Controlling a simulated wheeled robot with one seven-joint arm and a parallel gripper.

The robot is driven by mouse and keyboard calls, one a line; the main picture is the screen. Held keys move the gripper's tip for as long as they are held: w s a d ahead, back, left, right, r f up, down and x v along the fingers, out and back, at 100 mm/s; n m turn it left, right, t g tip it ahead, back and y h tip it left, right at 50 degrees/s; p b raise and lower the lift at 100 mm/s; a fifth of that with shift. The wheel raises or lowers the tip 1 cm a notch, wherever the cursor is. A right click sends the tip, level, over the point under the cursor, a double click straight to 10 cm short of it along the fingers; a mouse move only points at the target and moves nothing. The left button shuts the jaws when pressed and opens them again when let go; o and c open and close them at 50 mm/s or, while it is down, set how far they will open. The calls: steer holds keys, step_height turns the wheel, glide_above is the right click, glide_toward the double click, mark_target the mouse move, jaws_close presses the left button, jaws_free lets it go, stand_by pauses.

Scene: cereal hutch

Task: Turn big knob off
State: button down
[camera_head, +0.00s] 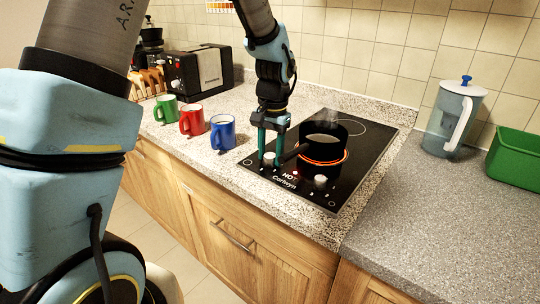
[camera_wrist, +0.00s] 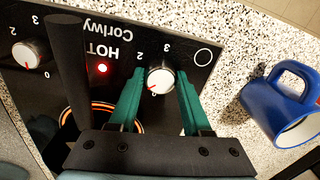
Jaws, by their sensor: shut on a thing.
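Two white knobs sit on the front of the black cooktop (camera_head: 350,165). My gripper (camera_head: 270,152) points down at the left knob (camera_head: 268,158). In the wrist view, its teal fingers (camera_wrist: 160,82) stand on either side of that knob (camera_wrist: 160,80), shut on it. A red mark on this knob appears near its 0. The other knob (camera_head: 320,181) is free, and it also shows in the wrist view (camera_wrist: 26,54) with its red mark near 0. A red light (camera_wrist: 102,68) is lit beside the HOT label. The ring (camera_head: 325,164) under the pot glows orange.
A steaming black pot (camera_head: 318,150) stands on the glowing ring, its handle (camera_head: 292,154) reaching close to my gripper. Blue (camera_head: 222,132), red (camera_head: 191,120) and green (camera_head: 166,108) mugs stand left of the cooktop. The counter on the right is clear in front of a pitcher (camera_head: 453,122) and green bin (camera_head: 515,158).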

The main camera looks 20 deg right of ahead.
mark_target(273, 155)
steer(key=n, duration=0.4)
steer(key=shift+n, duration=0.3)
steer(key=shift+d+n+p, duration=0.1)
steer(key=shift+n+p, duration=0.3)
steer(key=shift+n, duration=2)
steer(key=shift+c, duration=1.8)
jaws_free()
step_height(273, 155, up, 11)
steer(key=b, duration=0.2)
steer(key=shift+d, duration=0.25)
steer(key=shift+f, duration=0.1)
